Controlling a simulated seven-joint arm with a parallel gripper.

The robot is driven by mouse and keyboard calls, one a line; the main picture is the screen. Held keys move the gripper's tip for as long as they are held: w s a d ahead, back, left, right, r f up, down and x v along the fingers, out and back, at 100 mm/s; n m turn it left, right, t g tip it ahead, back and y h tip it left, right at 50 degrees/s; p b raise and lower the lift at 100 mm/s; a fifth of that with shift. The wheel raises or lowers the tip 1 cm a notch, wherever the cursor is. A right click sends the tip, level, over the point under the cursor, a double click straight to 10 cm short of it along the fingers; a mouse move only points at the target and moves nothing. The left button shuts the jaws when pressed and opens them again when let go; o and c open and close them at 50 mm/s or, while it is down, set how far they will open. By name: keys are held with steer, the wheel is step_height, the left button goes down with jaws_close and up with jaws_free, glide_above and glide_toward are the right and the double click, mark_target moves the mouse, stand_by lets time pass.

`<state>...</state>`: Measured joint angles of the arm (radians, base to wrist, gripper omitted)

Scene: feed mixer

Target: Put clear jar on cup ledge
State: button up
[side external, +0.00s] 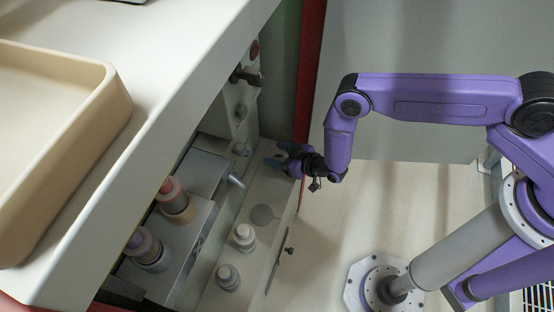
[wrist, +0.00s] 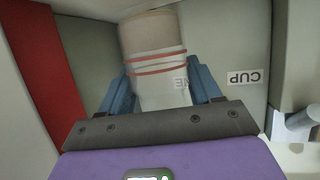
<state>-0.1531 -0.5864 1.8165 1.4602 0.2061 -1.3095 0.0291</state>
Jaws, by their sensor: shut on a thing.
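My gripper (wrist: 163,88) has its blue fingers shut on the sides of a jar (wrist: 154,62). The jar has a pale, see-through-looking body, thin red rings and a tan end. A grey panel with an upside-down CUP label (wrist: 241,77) lies to the right of the jar; another label is partly covered by the jar. In the side external view my gripper (side external: 279,160) is at the far end of the pale ledge (side external: 268,190), by the machine's wall. The held jar is not clear in that view, and whether it touches the ledge cannot be told.
Two small white-capped jars (side external: 243,237) (side external: 228,278) and a grey disc (side external: 262,215) are on the nearer ledge. Two larger containers (side external: 173,202) (side external: 147,250) stand on the metal box at left. A red post (side external: 309,70) rises close behind my gripper; a metal spout (side external: 236,180) is nearby.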

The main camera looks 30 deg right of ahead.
steer(key=shift+w+a+f, duration=0.15)
steer(key=shift+w+f, duration=0.15)
steer(key=shift+f, duration=1.55)
steer(key=shift+f, duration=0.15)
steer(key=o, duration=1.2)
steer(key=shift+s+r, duration=0.1)
steer(key=shift+r, duration=0.1)
steer(key=v, duration=1.2)
